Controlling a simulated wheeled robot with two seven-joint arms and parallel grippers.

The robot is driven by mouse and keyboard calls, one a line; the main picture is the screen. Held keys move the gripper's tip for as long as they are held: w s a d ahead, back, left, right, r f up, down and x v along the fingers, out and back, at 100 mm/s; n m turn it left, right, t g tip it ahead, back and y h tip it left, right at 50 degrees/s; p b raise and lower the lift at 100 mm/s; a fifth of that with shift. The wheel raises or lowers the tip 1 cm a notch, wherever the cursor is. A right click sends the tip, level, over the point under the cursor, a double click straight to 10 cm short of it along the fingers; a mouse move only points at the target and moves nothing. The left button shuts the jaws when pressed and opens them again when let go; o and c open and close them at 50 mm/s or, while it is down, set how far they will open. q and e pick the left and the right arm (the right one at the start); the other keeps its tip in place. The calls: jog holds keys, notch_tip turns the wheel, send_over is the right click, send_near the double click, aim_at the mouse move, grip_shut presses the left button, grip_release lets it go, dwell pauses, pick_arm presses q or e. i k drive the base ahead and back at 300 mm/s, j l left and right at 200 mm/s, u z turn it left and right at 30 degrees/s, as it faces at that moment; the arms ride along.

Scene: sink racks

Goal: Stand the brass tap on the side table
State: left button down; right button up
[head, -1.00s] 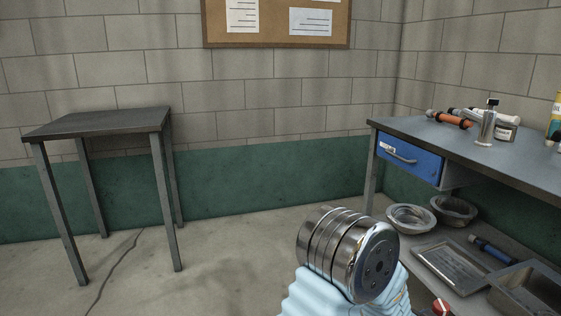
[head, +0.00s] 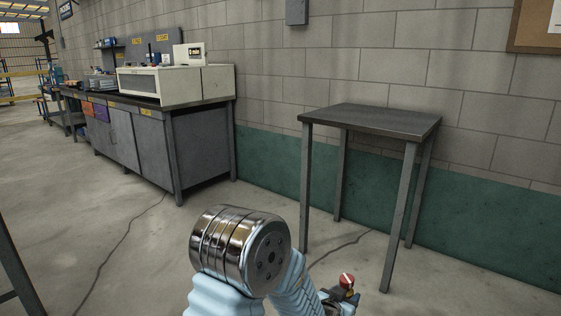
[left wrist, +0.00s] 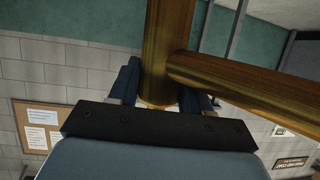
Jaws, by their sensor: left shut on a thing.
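The brass tap (left wrist: 225,78) fills the upper part of the left wrist view, with one thick pipe crossing another. My left gripper (left wrist: 160,88) is shut on one pipe of the tap, its fingers on either side. In the head view my left gripper (head: 340,300) is low at the bottom edge, partly cut off, with a red-topped piece (head: 347,280) at it. The side table (head: 375,118) stands against the wall, right of centre, with a bare dark top. The gripper is in front of and below the tabletop in the picture. My right gripper is out of view.
A long grey workbench (head: 170,140) with a cream box-shaped appliance (head: 165,85) stands along the wall at the left. A dark cable (head: 120,240) lies on the floor. The floor between bench and side table is open. A pinboard (head: 535,30) hangs at the right.

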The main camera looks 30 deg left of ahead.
aim_at(369, 117)
jog(key=i+l+u, duration=0.55)
jog(key=i+l, duration=0.15)
jog(key=i+l+u, duration=0.55)
jog(key=l, duration=0.35)
